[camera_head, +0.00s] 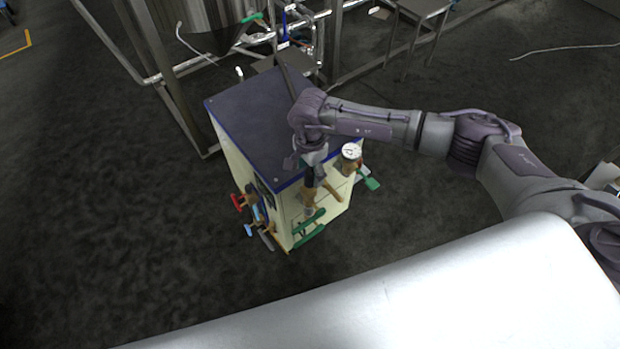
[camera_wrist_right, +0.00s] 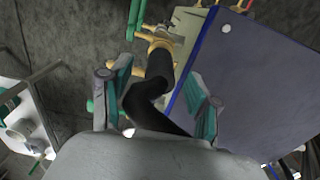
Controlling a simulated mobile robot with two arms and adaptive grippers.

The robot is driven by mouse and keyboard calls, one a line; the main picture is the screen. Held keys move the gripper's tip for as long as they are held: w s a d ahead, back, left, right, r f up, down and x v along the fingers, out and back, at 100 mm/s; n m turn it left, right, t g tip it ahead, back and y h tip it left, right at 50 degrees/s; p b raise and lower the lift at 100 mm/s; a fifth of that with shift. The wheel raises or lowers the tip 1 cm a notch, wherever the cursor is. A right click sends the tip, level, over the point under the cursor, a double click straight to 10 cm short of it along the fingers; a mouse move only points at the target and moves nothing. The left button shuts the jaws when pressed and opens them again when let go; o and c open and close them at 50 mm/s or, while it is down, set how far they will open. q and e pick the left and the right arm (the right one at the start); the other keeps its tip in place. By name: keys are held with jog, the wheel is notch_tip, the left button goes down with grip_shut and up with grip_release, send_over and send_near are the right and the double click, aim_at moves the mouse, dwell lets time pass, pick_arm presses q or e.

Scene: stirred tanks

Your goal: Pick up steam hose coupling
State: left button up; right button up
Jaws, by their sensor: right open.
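The steam hose coupling appears to be the black bent piece (camera_wrist_right: 150,92) on a brass fitting (camera_wrist_right: 158,42), seen in the right wrist view. In the head view a dark upright piece (camera_head: 313,178) stands on brass pipework at the front of the cream cabinet (camera_head: 340,203). My right gripper (camera_head: 310,160) is above it, pointing down. In the right wrist view the teal fingers of this gripper (camera_wrist_right: 161,92) are spread apart, one on each side of the black piece. Contact cannot be told. My left gripper is not in view.
The cabinet has a dark blue top (camera_head: 255,115). Green handles (camera_head: 309,229), a red handle (camera_head: 238,202) and a brass fitting with a white cap (camera_head: 351,152) stick out from its sides. A steel frame (camera_head: 180,110) with pipes stands behind. Dark floor lies open to the left.

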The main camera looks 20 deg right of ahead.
jog(key=shift+f, duration=0.85)
grip_shut()
jog(key=shift+r, duration=0.1)
